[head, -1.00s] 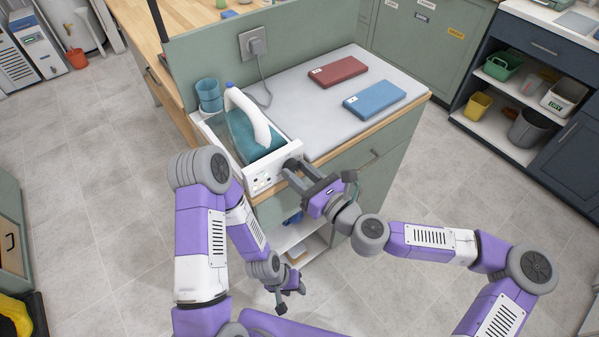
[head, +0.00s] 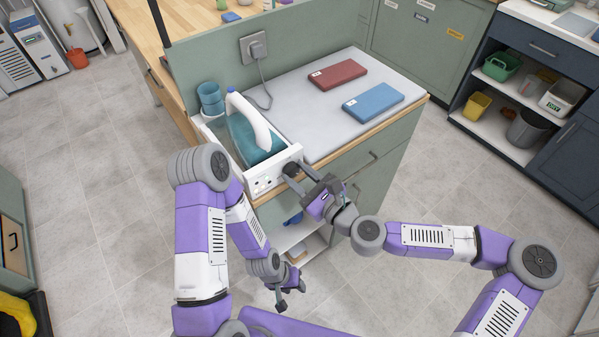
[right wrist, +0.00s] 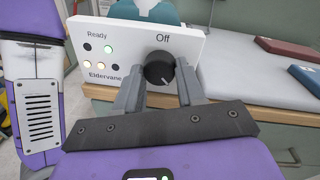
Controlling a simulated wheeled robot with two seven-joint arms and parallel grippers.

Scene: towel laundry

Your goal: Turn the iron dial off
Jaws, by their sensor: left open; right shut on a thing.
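The iron (head: 254,130), teal with a white handle, rests in a white station at the left end of the counter. The station's front panel (right wrist: 120,48) carries a black dial (right wrist: 158,70) under the label "Off". The dial's pale mark points to the lower right, away from that label. My right gripper (right wrist: 159,82) is shut on the dial, one finger on each side; in the head view the gripper (head: 299,180) partly hides the dial. My left gripper (head: 288,288) is open and empty, low in front of the cabinet.
A red book (head: 338,74) and a blue book (head: 373,102) lie on the pale ironing surface (head: 300,100). Panel lights (right wrist: 108,49) are lit. The floor on the right is clear.

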